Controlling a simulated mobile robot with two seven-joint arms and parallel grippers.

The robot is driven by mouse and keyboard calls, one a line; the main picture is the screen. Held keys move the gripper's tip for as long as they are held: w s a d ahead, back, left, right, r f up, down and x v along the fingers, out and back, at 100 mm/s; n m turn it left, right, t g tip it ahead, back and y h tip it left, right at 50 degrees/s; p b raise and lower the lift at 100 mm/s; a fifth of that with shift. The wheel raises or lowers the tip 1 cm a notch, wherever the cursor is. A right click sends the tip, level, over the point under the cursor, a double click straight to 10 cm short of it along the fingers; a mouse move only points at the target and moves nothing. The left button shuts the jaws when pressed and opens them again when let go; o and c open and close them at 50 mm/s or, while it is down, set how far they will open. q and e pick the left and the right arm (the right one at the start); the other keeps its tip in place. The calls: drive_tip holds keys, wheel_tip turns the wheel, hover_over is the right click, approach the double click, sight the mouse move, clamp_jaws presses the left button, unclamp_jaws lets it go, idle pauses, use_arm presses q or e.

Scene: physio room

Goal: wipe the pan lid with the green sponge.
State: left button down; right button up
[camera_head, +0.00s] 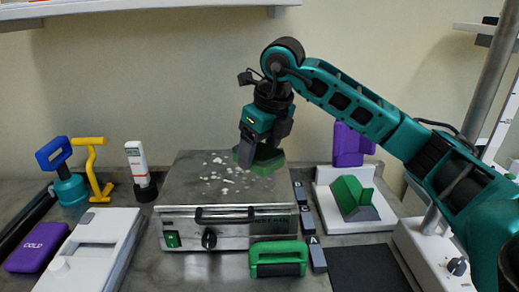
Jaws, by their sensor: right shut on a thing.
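The pan lid (236,192) is the flat grey metal top of a boxy appliance in the middle of the bench. White crumbs (225,170) are scattered over its middle and back. My right gripper (259,149) points down over the lid's back right part and is shut on the green sponge (268,165). The sponge lies flat at the lid's surface, just right of the crumbs; whether it presses on the lid is hard to tell. The fingers hide part of the sponge. My left gripper is out of view.
A green-handled block (278,258) stands before the appliance, near small grey lettered blocks (309,219). A white tray (381,219) with a green-and-grey wedge is at right. A white bottle (139,165), blue and yellow tools, a white case (118,226) and a purple pack (38,247) are at left.

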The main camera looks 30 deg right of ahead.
drive_tip(key=b, duration=0.4)
hover_over(256, 192)
drive_tip(key=shift+s+d+f, duration=0.1)
drive_tip(key=shift+s+f, duration=0.15)
drive_tip(key=shift+f, duration=1.05)
drive_tip(key=shift+s+f, duration=0.2)
drive_tip(key=shift+f, duration=1.1)
drive_tip(key=shift+f+b, duration=0.35)
drive_tip(key=shift+f, duration=0.05)
drive_tip(key=shift+f+b, duration=0.75)
drive_tip(key=shift+f, duration=0.25)
